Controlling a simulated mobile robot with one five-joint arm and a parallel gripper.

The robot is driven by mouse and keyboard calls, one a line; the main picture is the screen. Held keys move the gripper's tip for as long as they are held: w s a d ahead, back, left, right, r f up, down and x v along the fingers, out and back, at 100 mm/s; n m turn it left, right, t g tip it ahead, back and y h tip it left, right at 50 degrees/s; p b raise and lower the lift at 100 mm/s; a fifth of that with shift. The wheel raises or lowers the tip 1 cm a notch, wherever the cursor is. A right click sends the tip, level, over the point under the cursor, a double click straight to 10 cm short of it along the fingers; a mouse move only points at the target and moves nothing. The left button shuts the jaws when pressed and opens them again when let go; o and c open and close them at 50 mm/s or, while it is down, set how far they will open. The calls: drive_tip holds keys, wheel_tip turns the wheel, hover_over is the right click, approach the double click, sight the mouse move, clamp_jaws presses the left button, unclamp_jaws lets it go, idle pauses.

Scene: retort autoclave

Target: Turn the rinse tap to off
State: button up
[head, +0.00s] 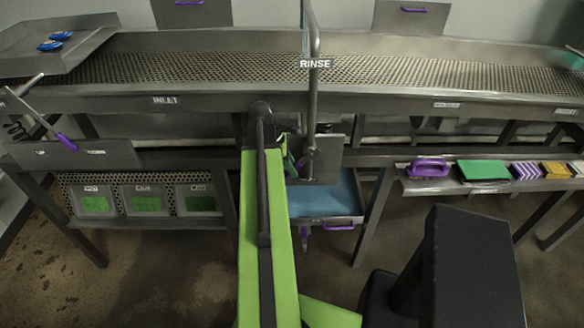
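The rinse tap's grey pipe (313,100) stands upright in front of the perforated conveyor, with a RINSE label (314,64) across it. Its lower end meets a grey plate (327,160) below the conveyor's front edge. The tap's handle is too small and too covered to make out, so its setting cannot be read. My green arm reaches forward from the bottom of the view. My gripper (297,160) is at the far end, close to the left side of the pipe's lower end. Its fingers are mostly hidden, and I cannot tell whether it touches the tap.
The conveyor (200,68) spans the width. A shelf (425,186) at right holds a purple-handled tool (428,168) and colored blocks.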

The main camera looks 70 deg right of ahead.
clamp_jaws()
drive_tip(key=shift+d+r, duration=0.1)
idle(1.1)
